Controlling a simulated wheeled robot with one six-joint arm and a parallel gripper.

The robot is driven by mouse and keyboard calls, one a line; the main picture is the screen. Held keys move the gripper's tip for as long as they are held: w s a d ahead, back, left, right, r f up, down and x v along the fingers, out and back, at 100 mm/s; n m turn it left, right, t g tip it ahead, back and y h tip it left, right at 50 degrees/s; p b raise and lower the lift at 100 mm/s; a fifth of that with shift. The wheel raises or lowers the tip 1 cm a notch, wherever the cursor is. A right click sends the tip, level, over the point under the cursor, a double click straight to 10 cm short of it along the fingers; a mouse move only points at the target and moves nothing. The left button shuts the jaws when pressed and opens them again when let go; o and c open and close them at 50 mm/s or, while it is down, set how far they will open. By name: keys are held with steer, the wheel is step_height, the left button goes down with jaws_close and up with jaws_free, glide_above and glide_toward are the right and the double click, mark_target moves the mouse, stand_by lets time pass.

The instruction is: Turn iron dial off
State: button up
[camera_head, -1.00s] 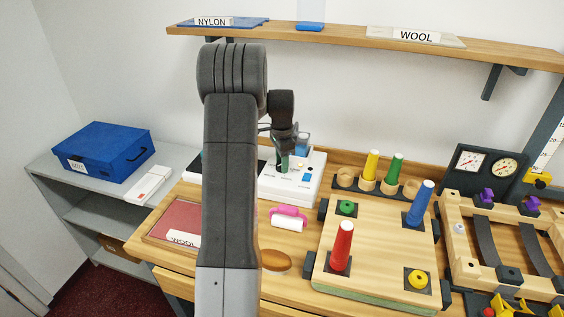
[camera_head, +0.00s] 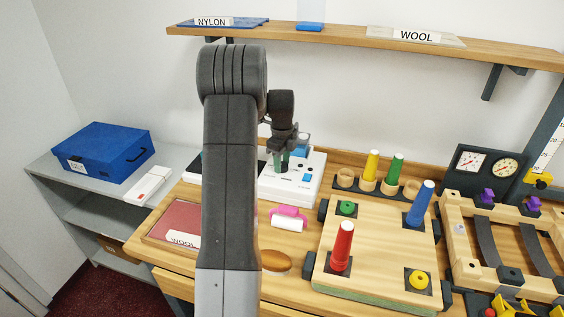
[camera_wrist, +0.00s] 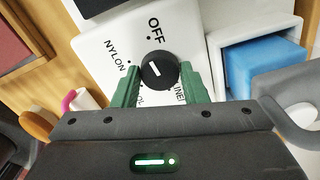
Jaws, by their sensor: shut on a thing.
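The black round dial (camera_wrist: 165,78) with a white pointer line sits on a white panel (camera_wrist: 98,48) in the wrist view. The pointer slants up and left, roughly between the OFF and NYLON marks; its exact setting is hard to tell. The other labels are partly hidden by my fingers. My gripper (camera_wrist: 160,69) has a green finger on each side of the dial and is shut on it. In the head view my gripper (camera_head: 280,168) is down at the white unit (camera_head: 306,188), and the dial is hidden there.
A pink-handled roller (camera_head: 289,218) and an oval brush (camera_head: 275,261) lie in front of the unit. A peg board (camera_head: 375,250) with coloured pegs stands to the right. A blue block (camera_wrist: 248,68) sits in a pale holder beside the panel.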

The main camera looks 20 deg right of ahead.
steer(key=shift+m, duration=0.9)
steer(key=o, duration=1)
steer(key=shift+r, duration=0.1)
step_height(320, 180, up, 12)
steer(key=p, duration=0.8)
steer(key=shift+f, duration=0.2)
